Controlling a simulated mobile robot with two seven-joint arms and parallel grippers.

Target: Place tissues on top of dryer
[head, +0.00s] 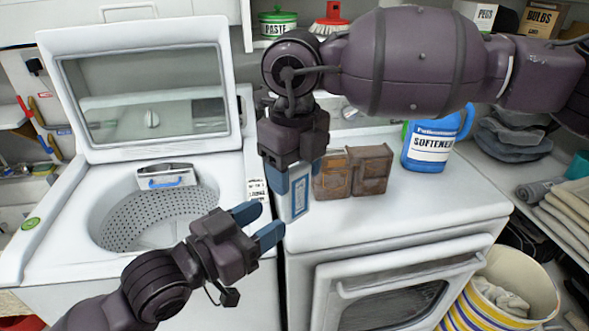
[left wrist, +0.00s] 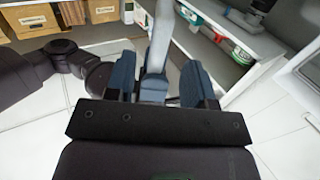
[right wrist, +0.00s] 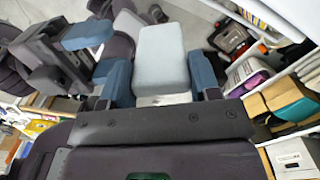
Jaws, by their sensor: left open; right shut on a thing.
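My right gripper (head: 290,178) points down and is shut on a white and blue tissue box (head: 294,200). The box is upright at the left edge of the white dryer top (head: 420,205); I cannot tell whether it touches the top. In the right wrist view the box (right wrist: 160,62) sits between the blue fingers (right wrist: 160,85). My left gripper (head: 265,225) is open and empty, low and close to the box, in front of the gap between washer and dryer. Its spread fingers (left wrist: 158,80) show in the left wrist view.
Brown boxes (head: 352,171) stand on the dryer right beside the tissue box. A blue softener jug (head: 436,142) stands farther right. The front right dryer top is clear. The washer (head: 55,235) has its lid up. A striped basket (head: 505,290) stands right of the dryer.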

